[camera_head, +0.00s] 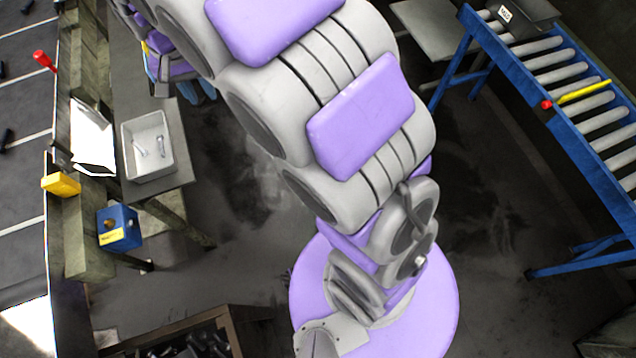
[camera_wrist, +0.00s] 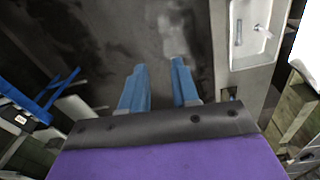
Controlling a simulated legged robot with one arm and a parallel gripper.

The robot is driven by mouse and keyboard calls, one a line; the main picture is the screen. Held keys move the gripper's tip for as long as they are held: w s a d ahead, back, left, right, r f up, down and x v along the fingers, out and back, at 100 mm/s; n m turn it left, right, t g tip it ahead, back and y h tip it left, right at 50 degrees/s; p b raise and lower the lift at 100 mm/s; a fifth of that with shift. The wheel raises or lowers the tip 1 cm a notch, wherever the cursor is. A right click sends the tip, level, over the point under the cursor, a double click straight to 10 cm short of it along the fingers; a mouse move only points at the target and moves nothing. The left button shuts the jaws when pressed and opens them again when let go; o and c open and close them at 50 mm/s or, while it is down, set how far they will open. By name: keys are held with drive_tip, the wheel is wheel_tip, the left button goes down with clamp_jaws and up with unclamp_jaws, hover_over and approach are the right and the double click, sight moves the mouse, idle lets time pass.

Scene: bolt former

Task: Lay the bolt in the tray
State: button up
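The white tray (camera_head: 129,160) stands on a small grey table at the left.
A grey table (camera_head: 176,140) bears the tray. A blue box (camera_head: 118,229) with a yellow label sits beside a wooden beam. A blue roller conveyor (camera_head: 560,100) stands at the right. An open bin (camera_head: 185,340) of dark parts is at the bottom left. Floor between is clear.

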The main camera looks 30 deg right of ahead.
drive_tip(key=s+d+r+n+g, duration=0.1)
drive_tip(key=s+d, duration=0.5)
drive_tip(key=s, duration=0.2)
drive_tip(key=s+d+r, duration=0.1)
drive_tip(key=s+d, duration=0.4)
drive_tip(key=s, duration=0.3)
drive_tip(key=s+d+f+n+g, duration=0.1)
drive_tip(key=s+d, duration=0.3)
drive_tip(key=s, duration=1.1)
drive_tip(key=shift+s+f+y, duration=0.2)
drive_tip(key=shift+f+y, duration=0.1)
drive_tip(key=shift+f, duration=0.35)
